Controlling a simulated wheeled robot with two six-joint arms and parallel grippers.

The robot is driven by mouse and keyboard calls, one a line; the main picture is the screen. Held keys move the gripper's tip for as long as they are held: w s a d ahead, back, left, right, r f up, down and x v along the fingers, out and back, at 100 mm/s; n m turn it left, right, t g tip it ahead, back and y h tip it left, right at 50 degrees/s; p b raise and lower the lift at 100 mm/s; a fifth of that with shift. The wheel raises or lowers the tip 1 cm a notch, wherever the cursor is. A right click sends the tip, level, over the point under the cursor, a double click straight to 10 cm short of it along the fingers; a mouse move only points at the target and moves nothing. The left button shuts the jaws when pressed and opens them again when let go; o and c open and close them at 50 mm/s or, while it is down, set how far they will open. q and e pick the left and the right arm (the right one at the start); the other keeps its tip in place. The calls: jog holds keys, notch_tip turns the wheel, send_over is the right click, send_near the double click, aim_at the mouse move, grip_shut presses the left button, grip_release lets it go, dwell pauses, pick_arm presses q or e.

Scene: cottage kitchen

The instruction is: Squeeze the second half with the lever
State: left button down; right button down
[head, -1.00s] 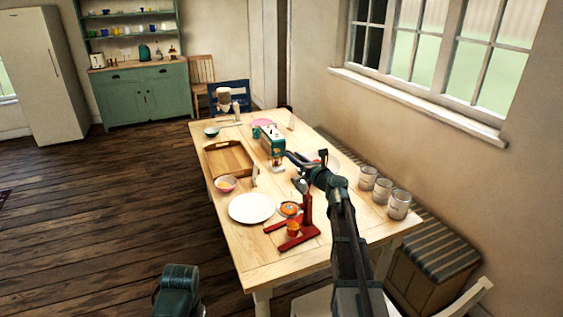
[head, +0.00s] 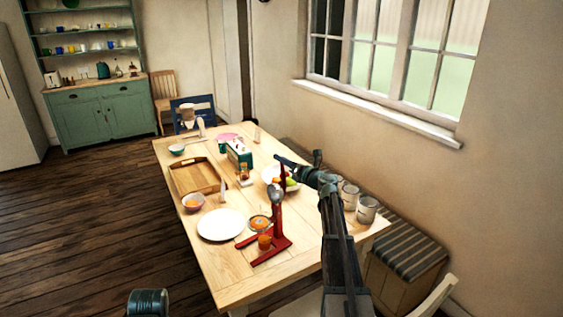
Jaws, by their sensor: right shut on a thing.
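The red lever press (head: 276,226) stands at the near right part of the table, with a red upright and a silver cone-shaped part (head: 277,193) near its top. An orange piece (head: 264,242) sits low at its foot. A small round dish with orange in it (head: 259,222) lies just left of the upright. My right gripper (head: 287,163) reaches in from the right, above the press, at the top of a red bar. It looks shut on this lever; its fingertips are small and the grip is partly hidden. My left gripper is out of view.
A white plate (head: 220,225) lies left of the press, a small bowl (head: 193,203) and a wooden tray (head: 188,186) beyond it. A fruit bowl (head: 270,172) stands behind the press. Several cans (head: 367,209) stand along the right side. A green box (head: 239,154) stands farther back.

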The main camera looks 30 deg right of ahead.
jog(key=shift+s+f, duration=0.1)
jog(key=shift+f, duration=0.05)
jog(key=c, duration=1)
grip_release()
jog(key=o, duration=0.3)
jog(key=shift+f, duration=0.1)
jog(key=s, duration=0.4)
jog(key=s+d, duration=0.1)
jog(key=s, duration=0.4)
jog(key=s+d, duration=0.1)
jog(key=s, duration=0.3)
jog(key=shift+s+d, duration=0.2)
jog(key=shift+d, duration=0.05)
